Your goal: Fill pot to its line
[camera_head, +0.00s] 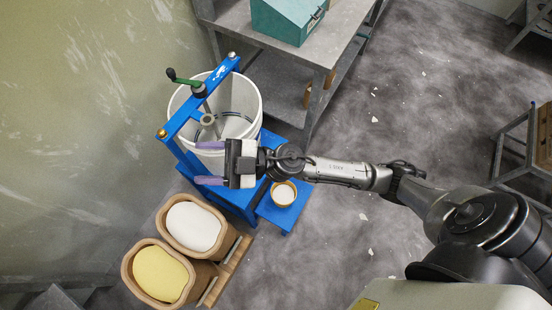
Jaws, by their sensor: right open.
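A small pot (284,194) with an orange-tan rim and a white inside stands on the low blue shelf (269,211) at the front of the press. A line on the pot cannot be made out. The white pail (247,97) sits in the blue press frame (189,116), with a screw and a green crank handle (188,83) above it. My right gripper (204,163) is open and empty, its purple fingers pointing left over the pail's near side. My left gripper is out of view.
Two tan tubs stand at the lower left, one with a white filling (193,226), one with a yellow filling (160,274). A grey workbench (325,45) bears a teal box (286,18). The wall is close on the left. The floor (400,100) at right is mostly clear.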

